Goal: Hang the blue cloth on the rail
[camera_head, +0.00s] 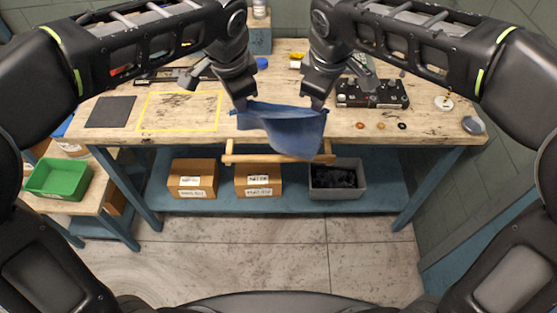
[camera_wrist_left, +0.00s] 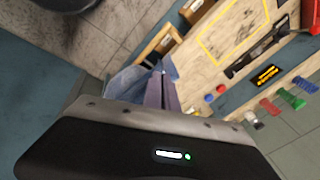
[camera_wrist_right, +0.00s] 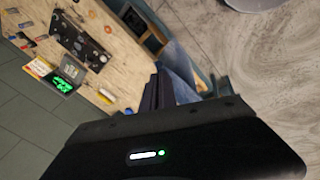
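The blue cloth (camera_head: 285,125) is stretched between my two grippers, its lower edge sagging more to the right. My left gripper (camera_head: 241,104) is shut on its left top corner and my right gripper (camera_head: 317,103) on its right top corner. The wooden rail (camera_head: 250,158) sticks out from the bench's front edge on two short arms. In the head view the cloth's lower edge overlaps the rail's right part; I cannot tell whether they touch. The cloth also shows in the left wrist view (camera_wrist_left: 128,80) and the right wrist view (camera_wrist_right: 180,65).
The workbench (camera_head: 185,141) carries a yellow-outlined area, a dark mat (camera_head: 110,111) and a black device (camera_head: 371,93). Cardboard boxes (camera_head: 193,178) and a grey bin (camera_head: 336,180) stand on the shelf below. A green tray (camera_head: 58,180) is at the left. The floor in front is clear.

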